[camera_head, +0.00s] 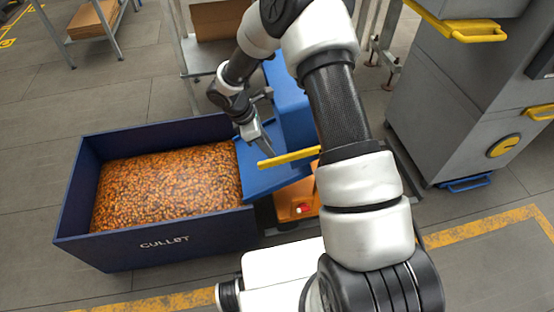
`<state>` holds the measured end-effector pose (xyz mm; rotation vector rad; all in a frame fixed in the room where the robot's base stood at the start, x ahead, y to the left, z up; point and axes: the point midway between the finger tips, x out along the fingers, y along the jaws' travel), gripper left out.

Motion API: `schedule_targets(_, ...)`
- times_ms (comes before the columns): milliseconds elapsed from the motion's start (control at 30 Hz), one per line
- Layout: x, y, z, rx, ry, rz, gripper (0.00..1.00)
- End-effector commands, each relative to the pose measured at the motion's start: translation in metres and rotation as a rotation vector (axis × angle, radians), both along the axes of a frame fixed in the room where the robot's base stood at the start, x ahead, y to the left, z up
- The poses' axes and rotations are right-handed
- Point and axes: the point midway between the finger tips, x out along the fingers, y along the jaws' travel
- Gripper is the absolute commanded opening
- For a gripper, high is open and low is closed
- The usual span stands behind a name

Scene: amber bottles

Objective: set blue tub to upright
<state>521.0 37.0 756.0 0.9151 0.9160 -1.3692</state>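The blue tub (287,99) sits over an orange base (296,203), to the right of the dark blue bin marked CULLET (178,243). It appears tilted, with a flat blue face (262,181) sloping at the bin's right edge. A yellow bar (292,157) runs along that face. My gripper (267,147) is close above the left part of the bar, with its fingers pointing down toward it. I cannot tell whether the fingers touch the bar or how far apart they are. My arm hides the tub's right side.
The bin is full of small amber pieces (165,185). A grey cabinet (455,100) with yellow handles stands at the right. Metal racks with cardboard boxes (215,20) stand at the back. Yellow floor lines (480,228) run in front; grey floor is clear at the left.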

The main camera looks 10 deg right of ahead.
Motion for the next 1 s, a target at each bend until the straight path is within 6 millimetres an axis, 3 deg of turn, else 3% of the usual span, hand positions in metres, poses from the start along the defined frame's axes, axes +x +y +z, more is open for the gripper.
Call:
schedule_targets(200, -0.001, -0.018, -0.045, -0.001, 0.003, -0.001, 0.31)
schedule_targets(400, 0.0, -0.029, -0.069, -0.001, 0.001, -0.001, 0.31)
schedule_targets(833, 0.0, -0.032, -0.077, 0.0, -0.001, -0.001, 0.31)
schedule_targets(1000, 0.0, -0.032, -0.077, 0.0, 0.0, -0.001, 0.03)
